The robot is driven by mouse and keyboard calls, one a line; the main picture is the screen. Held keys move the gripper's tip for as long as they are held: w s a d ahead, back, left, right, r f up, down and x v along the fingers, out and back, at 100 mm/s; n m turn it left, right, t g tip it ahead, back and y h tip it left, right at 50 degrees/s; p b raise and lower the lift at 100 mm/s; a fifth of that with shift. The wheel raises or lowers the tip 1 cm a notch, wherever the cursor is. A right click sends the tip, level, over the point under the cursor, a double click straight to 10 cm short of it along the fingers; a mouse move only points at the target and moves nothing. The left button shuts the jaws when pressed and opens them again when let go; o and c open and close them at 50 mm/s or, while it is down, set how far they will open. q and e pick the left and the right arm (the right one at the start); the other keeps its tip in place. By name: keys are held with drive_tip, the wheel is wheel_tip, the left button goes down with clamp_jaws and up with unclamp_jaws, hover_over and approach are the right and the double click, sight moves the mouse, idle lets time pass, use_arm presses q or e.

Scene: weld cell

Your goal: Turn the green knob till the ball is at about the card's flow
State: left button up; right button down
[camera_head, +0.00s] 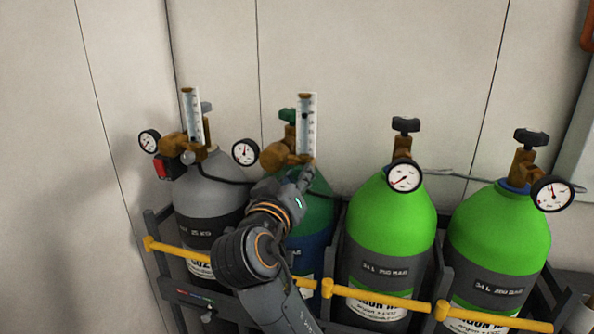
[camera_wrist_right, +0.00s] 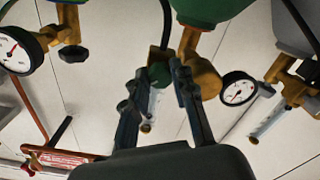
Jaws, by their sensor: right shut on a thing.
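My right gripper (camera_head: 304,176) reaches up to the regulator of the dark green cylinder (camera_head: 318,205). In the right wrist view its two fingers (camera_wrist_right: 160,78) are closed around the dark green knob (camera_wrist_right: 158,72), which sits between them. In the head view the gripper hides this knob. The upright clear flow tube (camera_head: 307,125) stands just above the gripper on the brass regulator (camera_head: 276,157). A small dark spot, perhaps the ball, shows in the tube's upper half; the scale is too small to read. No card with a flow value can be made out. My left gripper is not in view.
A grey cylinder (camera_head: 207,190) with its own flow tube (camera_head: 192,115) and a red part (camera_head: 161,168) stands at left. Two bright green cylinders (camera_head: 388,225) stand at right. Round gauges (camera_head: 245,152) jut out nearby. Yellow bars (camera_head: 375,298) cross the rack's front.

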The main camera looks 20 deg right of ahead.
sight(304, 120)
idle(0.3)
drive_tip(key=c, duration=1.4)
unclamp_jaws()
drive_tip(key=shift+w+d, duration=0.1)
drive_tip(key=shift+d, duration=0.05)
wheel_tip(304, 120, up, 10)
drive_tip(key=shift+f, duration=0.1)
